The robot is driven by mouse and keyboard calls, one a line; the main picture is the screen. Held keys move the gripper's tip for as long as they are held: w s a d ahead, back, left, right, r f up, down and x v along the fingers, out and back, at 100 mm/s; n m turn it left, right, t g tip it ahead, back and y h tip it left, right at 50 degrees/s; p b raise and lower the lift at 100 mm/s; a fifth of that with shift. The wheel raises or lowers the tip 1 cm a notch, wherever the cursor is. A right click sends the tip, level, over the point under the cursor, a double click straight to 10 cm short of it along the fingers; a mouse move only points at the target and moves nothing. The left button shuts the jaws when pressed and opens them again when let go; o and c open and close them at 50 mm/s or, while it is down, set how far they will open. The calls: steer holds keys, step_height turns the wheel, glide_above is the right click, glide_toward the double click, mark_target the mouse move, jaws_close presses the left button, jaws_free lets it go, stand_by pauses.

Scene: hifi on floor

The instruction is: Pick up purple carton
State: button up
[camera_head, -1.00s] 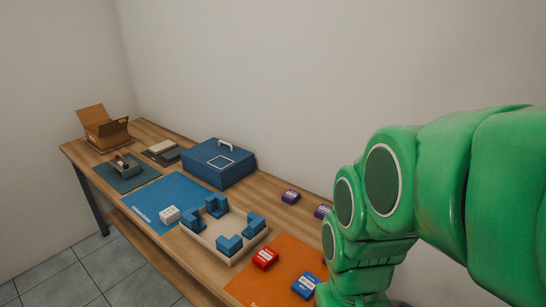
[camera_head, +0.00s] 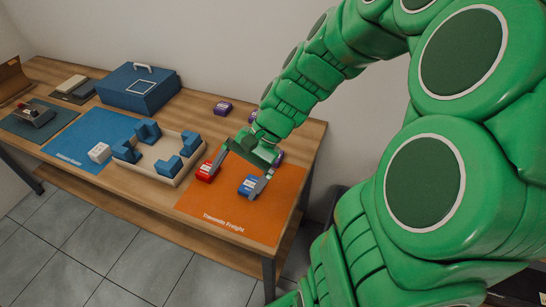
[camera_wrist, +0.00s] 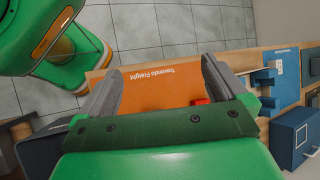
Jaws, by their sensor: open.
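A purple carton (camera_head: 222,108) lies on the wooden table behind the orange mat, in the clear of my arm. A second purple carton (camera_head: 278,158) shows just right of my gripper, partly hidden by it. A bit of purple (camera_head: 252,116) also shows at the left edge of my arm, mostly hidden. My gripper (camera_head: 239,176) is open and points down above the orange mat, between the red carton and the blue carton in the picture. In the wrist view its fingers (camera_wrist: 161,66) are spread with nothing between them but mat further off. No purple carton is clear there.
The orange mat (camera_head: 225,212) holds a red carton (camera_head: 207,171) and a blue carton (camera_head: 249,187). To the left are a tray with blue corner blocks (camera_head: 137,165), a white carton (camera_head: 99,152), a blue mat (camera_head: 75,142) and a blue case (camera_head: 140,92). The table's right edge is close.

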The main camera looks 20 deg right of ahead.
steer(key=w+d+f+m+t+y, duration=0.2)
steer(key=w+d+f+m, duration=0.15)
steer(key=w, duration=0.25)
steer(key=m+t, duration=0.9)
steer(key=m, duration=0.7)
glide_toward(282, 163)
steer(key=shift+n, duration=0.25)
steer(key=w+a+r, duration=0.2)
steer(key=w, duration=0.1)
steer(key=shift+w+a+r, duration=0.1)
steer(key=shift+w+a+f+g, duration=0.15)
steer(key=shift+w+a+f, duration=0.1)
steer(key=shift+w+a, duration=0.2)
steer(key=shift+w+a+f+g, duration=0.15)
steer(key=shift+w+a+f, duration=0.05)
steer(key=shift+w+a, duration=0.2)
steer(key=x, duration=0.3)
steer(key=shift+a+r, duration=0.15)
steer(key=shift+a, duration=0.3)
steer(key=shift+x, duration=0.85)
steer(key=shift+c, duration=0.5)
steer(key=c, duration=1)
